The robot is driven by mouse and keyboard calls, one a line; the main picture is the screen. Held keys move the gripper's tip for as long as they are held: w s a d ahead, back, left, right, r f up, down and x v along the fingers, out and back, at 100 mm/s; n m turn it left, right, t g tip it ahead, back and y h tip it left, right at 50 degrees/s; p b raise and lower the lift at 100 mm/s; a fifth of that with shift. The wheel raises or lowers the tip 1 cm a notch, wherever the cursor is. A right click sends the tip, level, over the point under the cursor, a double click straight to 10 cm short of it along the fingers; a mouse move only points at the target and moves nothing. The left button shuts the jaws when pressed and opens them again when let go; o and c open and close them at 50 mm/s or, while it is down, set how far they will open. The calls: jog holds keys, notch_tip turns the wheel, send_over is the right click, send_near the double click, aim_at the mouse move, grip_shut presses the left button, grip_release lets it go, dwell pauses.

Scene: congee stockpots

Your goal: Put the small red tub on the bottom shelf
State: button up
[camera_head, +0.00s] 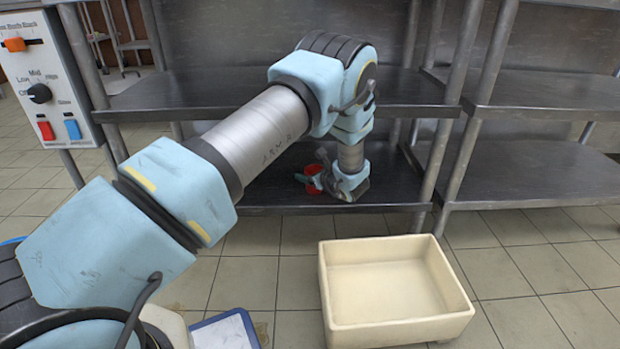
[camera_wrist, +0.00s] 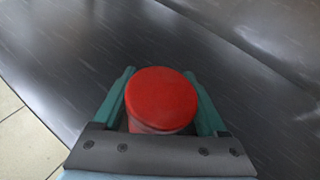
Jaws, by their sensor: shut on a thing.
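The small red tub (camera_wrist: 161,97) is between the two green fingers of my gripper (camera_wrist: 161,92) in the wrist view. The gripper is shut on it. In the head view the red tub (camera_head: 313,178) shows at the gripper (camera_head: 318,180), low over the bottom shelf (camera_head: 270,197) of the steel rack. The tub looks upright. Its underside is hidden, so I cannot tell whether it touches the shelf. My arm hides part of the shelf.
A middle shelf (camera_head: 190,92) lies above the bottom shelf. Another steel rack (camera_head: 540,180) stands to the right, its shelves bare where visible. A cream bin (camera_head: 395,290) sits empty on the floor in front. A control box (camera_head: 45,85) is at the left.

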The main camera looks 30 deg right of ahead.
jog(key=shift+r, duration=0.1)
jog(key=shift+f, duration=0.2)
jog(key=o, duration=1.4)
jog(key=shift+o, duration=0.2)
jog(key=shift+r, duration=0.1)
jog(key=shift+s+r, duration=0.1)
jog(key=shift+r, duration=0.1)
jog(key=p+v, duration=0.4)
jog(key=v, duration=0.6)
jog(key=shift+s+r, duration=0.3)
jog(key=shift+s, duration=0.5)
